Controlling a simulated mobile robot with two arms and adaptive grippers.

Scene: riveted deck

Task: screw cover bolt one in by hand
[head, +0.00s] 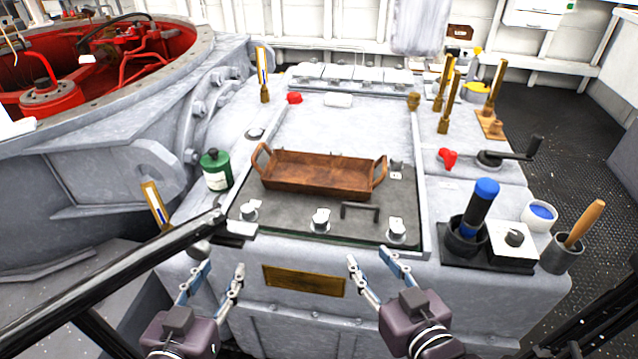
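The dark grey cover plate (290,212) lies flat on the grey deck housing, with a dark handle (360,211) near its front right. Silver bolt-like heads stand on it: one at the front left (250,209), one at the front middle (320,220), one at the front right (397,231), and one at the right (396,170). I cannot tell which is cover bolt one, or how deep each sits. My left gripper (222,266) is open and empty, in front of the housing at the left. My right gripper (367,257) is open and empty, in front of the cover's right half.
A brown wooden tray (315,176) with looped handles stands on the cover. A green bottle (216,170) is left of it. A blue-topped cylinder (480,205) in a dark holder, a white box (512,243) and a wooden-handled tool (585,222) stand at right. A black bar crosses lower left.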

